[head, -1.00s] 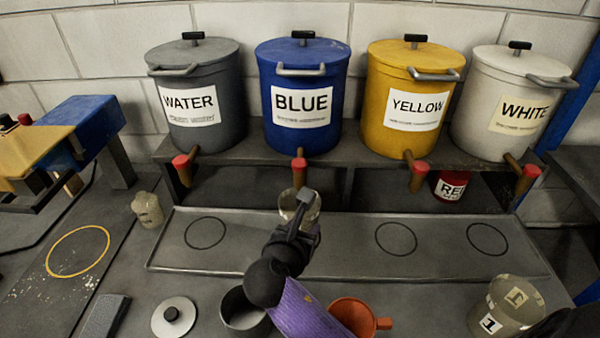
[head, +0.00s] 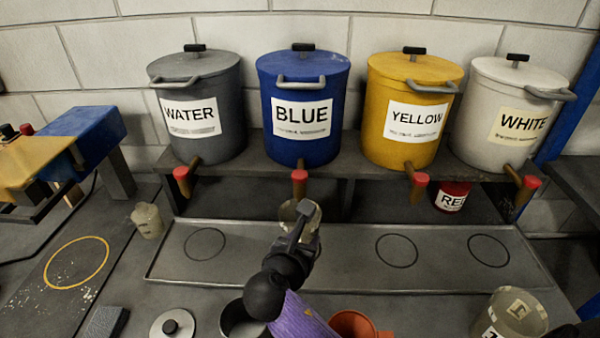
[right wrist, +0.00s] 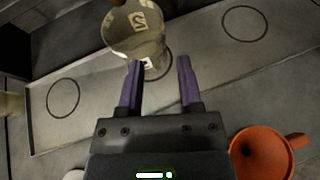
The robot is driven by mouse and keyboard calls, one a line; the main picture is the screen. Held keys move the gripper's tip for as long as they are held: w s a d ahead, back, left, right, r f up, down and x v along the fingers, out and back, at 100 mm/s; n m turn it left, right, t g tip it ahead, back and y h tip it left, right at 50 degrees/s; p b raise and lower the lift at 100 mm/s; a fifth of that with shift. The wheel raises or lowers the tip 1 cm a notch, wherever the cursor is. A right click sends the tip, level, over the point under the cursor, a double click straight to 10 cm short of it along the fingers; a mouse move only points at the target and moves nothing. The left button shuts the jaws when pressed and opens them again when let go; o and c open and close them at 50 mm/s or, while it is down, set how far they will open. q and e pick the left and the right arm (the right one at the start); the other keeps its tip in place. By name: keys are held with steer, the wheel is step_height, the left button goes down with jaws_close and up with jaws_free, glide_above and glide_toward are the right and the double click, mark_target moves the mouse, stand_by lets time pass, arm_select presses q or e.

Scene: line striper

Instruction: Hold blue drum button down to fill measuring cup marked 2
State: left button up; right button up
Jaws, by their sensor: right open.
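The blue drum (head: 302,120) stands on the shelf, labelled BLUE. Its tap points down at the front and ends in a red button (head: 299,176). The measuring cup (head: 306,207), clear and pale, stands on the tray below that tap, partly hidden behind my right gripper. In the right wrist view the cup (right wrist: 135,40) shows a white label that looks like a 2. My right gripper (right wrist: 160,63) is open, its purple fingers pointing at the cup. The near finger tip appears close to the cup's lower side; contact cannot be told. My left gripper is not in view.
Water (head: 202,115), yellow (head: 413,110) and white (head: 510,115) drums share the shelf. The long tray (head: 340,265) has free ringed spots. An orange funnel (right wrist: 268,152) and a cup marked 1 (head: 515,312) lie in front. A small jar (head: 147,220) stands left.

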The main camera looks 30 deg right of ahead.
jaws_close()
stand_by(0.4)
stand_by(0.4)
stand_by(0.7)
stand_by(0.3)
